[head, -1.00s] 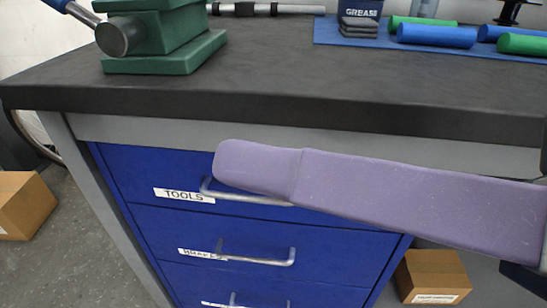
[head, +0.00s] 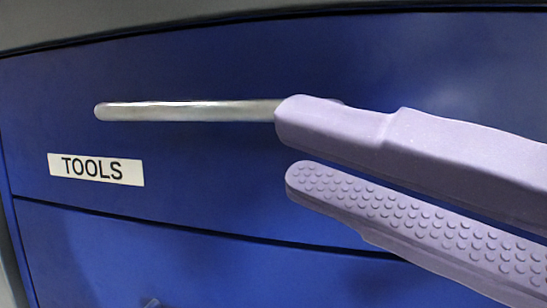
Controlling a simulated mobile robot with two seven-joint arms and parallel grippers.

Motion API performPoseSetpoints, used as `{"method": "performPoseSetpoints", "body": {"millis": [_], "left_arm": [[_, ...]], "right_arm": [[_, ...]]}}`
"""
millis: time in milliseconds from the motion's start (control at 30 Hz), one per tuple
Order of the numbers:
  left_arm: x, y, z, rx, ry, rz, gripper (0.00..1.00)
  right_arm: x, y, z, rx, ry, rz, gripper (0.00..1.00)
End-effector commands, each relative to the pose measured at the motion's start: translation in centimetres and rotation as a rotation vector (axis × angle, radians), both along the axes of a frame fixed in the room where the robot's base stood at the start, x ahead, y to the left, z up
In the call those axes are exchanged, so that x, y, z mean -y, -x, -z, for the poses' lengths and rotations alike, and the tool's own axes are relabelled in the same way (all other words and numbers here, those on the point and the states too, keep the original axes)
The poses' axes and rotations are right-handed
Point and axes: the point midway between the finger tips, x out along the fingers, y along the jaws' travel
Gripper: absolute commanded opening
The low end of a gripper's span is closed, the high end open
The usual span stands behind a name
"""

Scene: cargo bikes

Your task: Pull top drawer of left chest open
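The top drawer (head: 215,165) is blue and fills most of the head view. Its front looks flush, and it carries a white "TOOLS" label (head: 96,169). Its silver bar handle (head: 185,111) runs level above the label. My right gripper (head: 287,148) comes in from the right with its two lilac fingers apart. The lower finger, with a studded pad, is below the handle in front of the drawer face. Whether a finger touches the handle cannot be told. My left gripper is not in view.
A dark seam divides the top drawer from the blue drawer below (head: 110,255), where a bit of metal shows at the bottom edge. A grey edge (head: 150,28) runs above the top drawer. The drawer face left of my fingers is unobstructed.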

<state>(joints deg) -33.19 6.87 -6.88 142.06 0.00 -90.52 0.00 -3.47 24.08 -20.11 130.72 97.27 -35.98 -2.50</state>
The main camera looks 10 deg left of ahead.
Motion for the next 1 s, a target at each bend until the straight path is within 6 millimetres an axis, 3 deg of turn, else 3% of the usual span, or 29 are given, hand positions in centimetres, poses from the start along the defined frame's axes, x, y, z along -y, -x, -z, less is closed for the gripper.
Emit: {"method": "performPoseSetpoints", "body": {"millis": [233,500,867,1000], "left_arm": [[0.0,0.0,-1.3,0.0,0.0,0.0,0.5],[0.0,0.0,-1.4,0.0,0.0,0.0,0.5],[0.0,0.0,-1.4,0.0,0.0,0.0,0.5],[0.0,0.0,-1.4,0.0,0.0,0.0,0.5]], "right_arm": [[-4.0,-1.4,-1.4,0.002,-0.004,-0.003,0.26],[-7.8,-2.9,-2.0,0.002,-0.001,0.001,0.26],[-8.6,-3.1,-2.1,0.001,0.003,-0.001,0.26],[-8.6,-3.1,-2.1,0.001,0.003,-0.001,0.14]]}}
